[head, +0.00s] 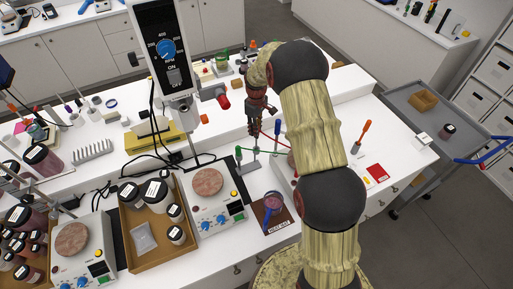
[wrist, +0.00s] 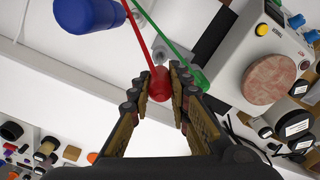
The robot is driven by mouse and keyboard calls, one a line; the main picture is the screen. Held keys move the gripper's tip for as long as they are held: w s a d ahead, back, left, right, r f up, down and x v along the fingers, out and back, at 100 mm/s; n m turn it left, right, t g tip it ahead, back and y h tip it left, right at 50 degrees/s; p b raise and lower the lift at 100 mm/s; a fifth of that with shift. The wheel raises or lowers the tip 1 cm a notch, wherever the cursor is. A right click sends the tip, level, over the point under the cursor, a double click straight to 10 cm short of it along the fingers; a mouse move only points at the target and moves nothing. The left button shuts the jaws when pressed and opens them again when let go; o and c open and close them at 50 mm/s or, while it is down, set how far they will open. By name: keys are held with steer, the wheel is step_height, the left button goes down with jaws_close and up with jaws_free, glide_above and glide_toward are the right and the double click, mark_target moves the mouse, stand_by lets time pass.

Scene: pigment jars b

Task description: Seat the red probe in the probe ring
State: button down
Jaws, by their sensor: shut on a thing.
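The red probe (wrist: 160,84) is in my gripper (wrist: 158,92) in the wrist view, its rounded red end between the fingertips and its thin red rod running up and left. A small grey fitting (wrist: 178,60) sits between the two probes. I cannot make out the probe ring clearly.
A grey stand (head: 248,167) rises below my gripper. A hotplate (head: 217,203) is left of it, with a tray of jars (head: 130,230) further left. An orange-handled tool (head: 362,130) stands to the right.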

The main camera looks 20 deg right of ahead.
steer(key=shift+r+p, duration=1.6)
steer(key=shift+r, duration=2.8)
